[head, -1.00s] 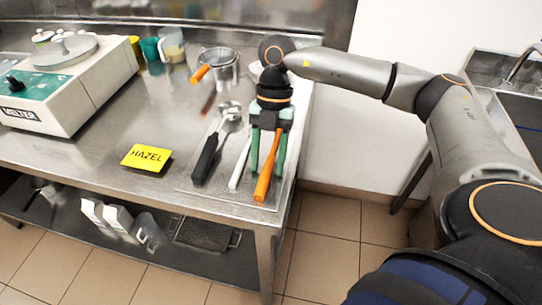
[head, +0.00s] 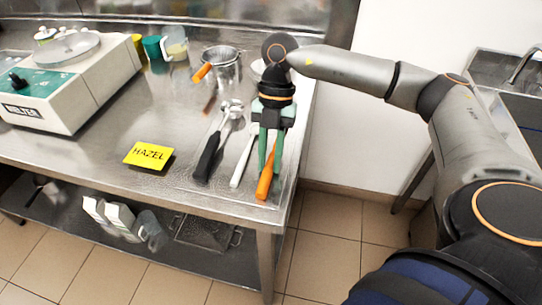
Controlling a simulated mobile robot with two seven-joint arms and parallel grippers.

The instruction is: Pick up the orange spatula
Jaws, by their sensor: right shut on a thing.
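The orange spatula (head: 264,185) lies near the right front corner of the steel table, its orange handle pointing toward the front edge. My right gripper (head: 269,165) comes down over it from above, its green fingers shut on the upper part of the handle. The rest of the spatula is hidden behind the gripper. My left gripper is not in view.
A white-handled tool (head: 241,163) lies close to the left of the spatula, and a black-handled scoop (head: 208,156) lies beyond it. A yellow HAZEL card (head: 148,155), a metal pot (head: 222,66) and a white machine (head: 62,88) stand on the table (head: 110,135).

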